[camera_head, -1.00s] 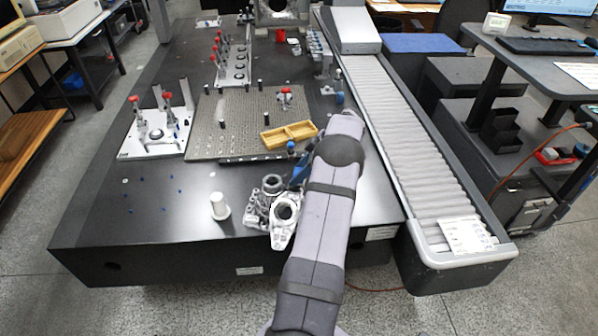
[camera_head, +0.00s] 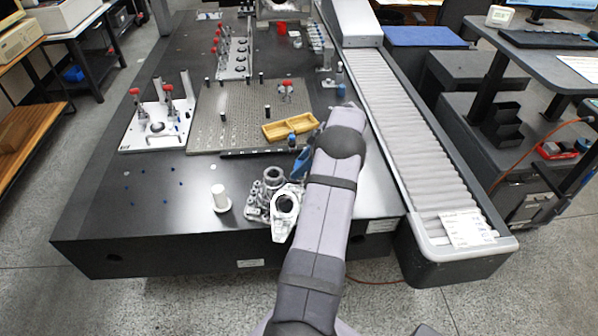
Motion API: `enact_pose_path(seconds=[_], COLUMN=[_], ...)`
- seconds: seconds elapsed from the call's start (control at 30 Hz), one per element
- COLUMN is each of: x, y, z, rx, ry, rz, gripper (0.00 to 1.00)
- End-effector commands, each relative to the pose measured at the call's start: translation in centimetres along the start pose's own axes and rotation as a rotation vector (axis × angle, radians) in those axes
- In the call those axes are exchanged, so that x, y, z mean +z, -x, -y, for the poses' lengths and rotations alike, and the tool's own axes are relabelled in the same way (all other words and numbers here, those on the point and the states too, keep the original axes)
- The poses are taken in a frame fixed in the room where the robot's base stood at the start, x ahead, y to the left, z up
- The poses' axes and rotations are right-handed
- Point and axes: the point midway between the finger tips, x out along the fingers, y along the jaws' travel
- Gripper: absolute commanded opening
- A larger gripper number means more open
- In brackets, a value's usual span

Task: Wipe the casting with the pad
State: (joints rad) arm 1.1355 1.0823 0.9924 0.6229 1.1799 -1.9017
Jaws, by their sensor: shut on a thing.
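A silvery metal casting (camera_head: 284,204) with a round bore lies near the front edge of the black table, just left of my arm. A second ring-shaped metal part (camera_head: 272,176) with a bolted base is close behind it; I cannot tell whether they are one piece. My arm reaches over the table from the bottom and covers the area right of the casting. A small blue piece (camera_head: 303,162) shows at the arm's left edge, behind the casting and apart from its bore. I cannot tell whether it is the pad. My gripper's fingers are hidden behind the arm.
A white cylinder (camera_head: 220,198) stands left of the casting. A yellow two-part tray (camera_head: 290,128) sits on the perforated plate (camera_head: 225,110) behind. A white fixture plate (camera_head: 157,128) with red clamps is at left. A roller conveyor (camera_head: 410,140) runs along the right. The front left table is mostly clear.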

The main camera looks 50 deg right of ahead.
Motion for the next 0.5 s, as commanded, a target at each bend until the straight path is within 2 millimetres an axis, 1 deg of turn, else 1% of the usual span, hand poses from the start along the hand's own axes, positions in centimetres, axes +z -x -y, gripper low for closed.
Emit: enact_pose_path(seconds=[0.07, 0.1, 0.13, 0.2, 0.27, 0.5], x=[0.1, -0.3, -0.4, -1.4, -1.5, -2.7], y=[-0.2, 0.4, 0.6, 2.1, 2.3, 4.1], z=[-0.8, -0.8, -0.7, -0.8, -0.7, -0.7], rx=[0.002, 0.002, 0.001, 0.004, 0.001, 0.002], ry=[0.002, 0.001, 0.000, 0.003, 0.001, 0.001], rz=[0.000, 0.000, 0.000, 0.000, 0.000, 0.001], gripper=[0.22, 0.22, 0.22, 0.22, 0.22, 0.22])
